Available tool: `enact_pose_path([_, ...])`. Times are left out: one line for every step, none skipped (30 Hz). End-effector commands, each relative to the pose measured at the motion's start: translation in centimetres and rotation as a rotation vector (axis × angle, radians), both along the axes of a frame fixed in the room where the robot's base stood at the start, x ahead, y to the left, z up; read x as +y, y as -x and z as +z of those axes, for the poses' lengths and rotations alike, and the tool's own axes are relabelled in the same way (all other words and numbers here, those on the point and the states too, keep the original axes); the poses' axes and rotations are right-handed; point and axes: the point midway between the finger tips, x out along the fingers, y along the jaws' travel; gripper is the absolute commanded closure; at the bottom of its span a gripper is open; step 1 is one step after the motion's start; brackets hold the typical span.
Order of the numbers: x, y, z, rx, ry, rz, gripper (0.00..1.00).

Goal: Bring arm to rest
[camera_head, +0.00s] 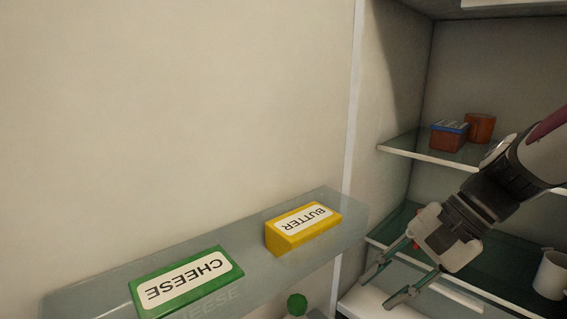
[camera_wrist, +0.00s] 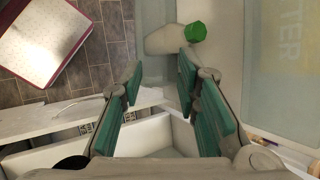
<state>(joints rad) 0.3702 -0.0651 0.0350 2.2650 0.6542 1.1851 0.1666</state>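My gripper (camera_head: 380,283) is open, with nothing between its fingers. In the head view it hangs at the lower right, in front of the fridge shelves, and points down to the left. In the wrist view its two green-padded fingers (camera_wrist: 160,98) stand well apart. My arm comes in from the right edge of the head view.
A door shelf (camera_head: 105,290) holds a green cheese box (camera_head: 188,283) and a yellow butter box (camera_head: 303,228). A green-capped bottle (camera_head: 297,304) is below. Inside, the upper shelf (camera_head: 398,148) bears a blue-topped box (camera_head: 449,136) and an orange-brown container (camera_head: 481,127). A white cup (camera_head: 550,274) stands lower right.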

Motion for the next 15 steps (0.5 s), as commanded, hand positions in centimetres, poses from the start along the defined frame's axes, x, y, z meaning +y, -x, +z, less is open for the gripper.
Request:
enact_pose_path([0.3,1.5,0.5,-0.046,0.07,0.065,0.71])
enact_pose_path([0.4,2.2,0.6,-0.073,0.112,0.103,0.71])
enact_pose_path([0.3,3.2,0.8,-0.105,0.165,0.151,0.71])
enact_pose_path([0.2,3.9,0.9,-0.132,0.206,0.187,0.71])
enact_pose_path([0.1,4.6,1.1,-0.158,0.246,0.224,0.71])
enact_pose_path([-0.1,5.5,1.3,-0.196,0.299,0.27,0.71])
enact_pose_path([-0.2,6.1,1.4,-0.223,0.338,0.304,0.71])
enact_pose_path([-0.4,6.7,1.5,-0.252,0.377,0.34,0.71])
enact_pose_path([-0.8,7.4,1.7,-0.291,0.429,0.386,0.71])
enact_pose_path([-1.0,7.9,1.9,-0.319,0.468,0.418,0.71])
enact_pose_path([-1.2,8.4,2.1,-0.349,0.505,0.451,0.71])
enact_pose_path([-1.6,8.9,2.3,-0.385,0.551,0.49,0.71])
enact_pose_path([-1.8,9.3,2.4,-0.412,0.584,0.517,0.71])
enact_pose_path([-2.1,9.6,2.6,-0.437,0.615,0.543,0.71])
enact_pose_path([-2.3,9.9,2.7,-0.467,0.651,0.574,0.71])
